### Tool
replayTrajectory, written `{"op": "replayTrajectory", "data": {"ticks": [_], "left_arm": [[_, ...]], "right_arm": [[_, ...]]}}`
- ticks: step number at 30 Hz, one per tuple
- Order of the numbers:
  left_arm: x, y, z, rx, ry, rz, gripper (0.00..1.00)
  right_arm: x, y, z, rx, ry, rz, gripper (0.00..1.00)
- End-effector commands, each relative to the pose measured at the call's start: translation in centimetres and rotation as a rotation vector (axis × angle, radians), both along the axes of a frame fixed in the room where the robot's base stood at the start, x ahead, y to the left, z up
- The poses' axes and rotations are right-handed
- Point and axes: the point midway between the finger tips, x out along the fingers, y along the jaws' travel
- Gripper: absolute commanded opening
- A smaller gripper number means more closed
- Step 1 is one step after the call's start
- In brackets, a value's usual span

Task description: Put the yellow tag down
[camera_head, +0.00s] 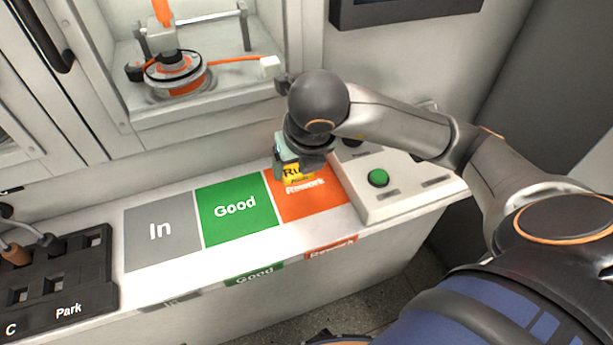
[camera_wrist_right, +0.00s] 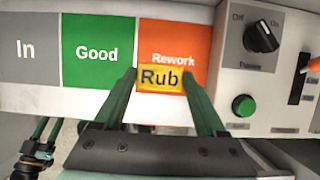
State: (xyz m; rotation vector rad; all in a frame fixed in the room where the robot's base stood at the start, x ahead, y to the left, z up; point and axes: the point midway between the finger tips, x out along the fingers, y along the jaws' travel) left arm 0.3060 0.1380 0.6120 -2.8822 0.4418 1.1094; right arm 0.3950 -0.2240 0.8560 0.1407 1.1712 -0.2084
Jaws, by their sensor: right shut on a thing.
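The yellow tag (camera_head: 298,175) reads "Rub" and is at the orange Rework field (camera_head: 315,206) in the head view. In the right wrist view the yellow tag (camera_wrist_right: 160,78) shows between the fingertips of my right gripper (camera_wrist_right: 158,80), over the lower part of the orange field (camera_wrist_right: 172,40). My right gripper (camera_head: 290,172) is shut on the tag. I cannot tell whether the tag touches the surface.
The green Good field (camera_head: 236,210) and grey In field (camera_head: 161,235) are bare. A control box with a green button (camera_head: 378,178) stands right of the orange field. A black Park rack (camera_head: 85,285) is at the left. A hub motor (camera_head: 175,72) sits in the recess behind.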

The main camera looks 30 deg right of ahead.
Motion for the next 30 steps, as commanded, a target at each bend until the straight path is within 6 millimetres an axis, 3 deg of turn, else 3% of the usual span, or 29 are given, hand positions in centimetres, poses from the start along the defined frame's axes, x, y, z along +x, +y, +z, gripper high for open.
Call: {"op": "replayTrajectory", "data": {"ticks": [1,6,11,18,30], "left_arm": [[-0.4,0.1,-0.6,0.003,0.010,0.001,0.50],[-0.7,0.2,-1.0,0.004,0.015,0.000,0.50],[-0.5,0.3,-0.8,0.004,0.008,0.002,0.50],[-0.5,0.4,-1.2,0.006,0.008,0.003,0.50],[-0.6,0.5,-1.6,0.008,0.010,0.004,0.50]], "right_arm": [[0.3,-0.9,-1.4,-0.007,0.008,-0.005,0.21],[1.4,-2.4,-3.5,-0.005,0.004,-0.001,0.21],[1.9,-3.0,-4.4,-0.003,0.003,-0.001,0.21],[2.2,-3.5,-7.7,-0.003,0.005,0.003,0.21],[2.2,-3.4,-8.3,-0.003,0.002,0.002,0.21]]}}
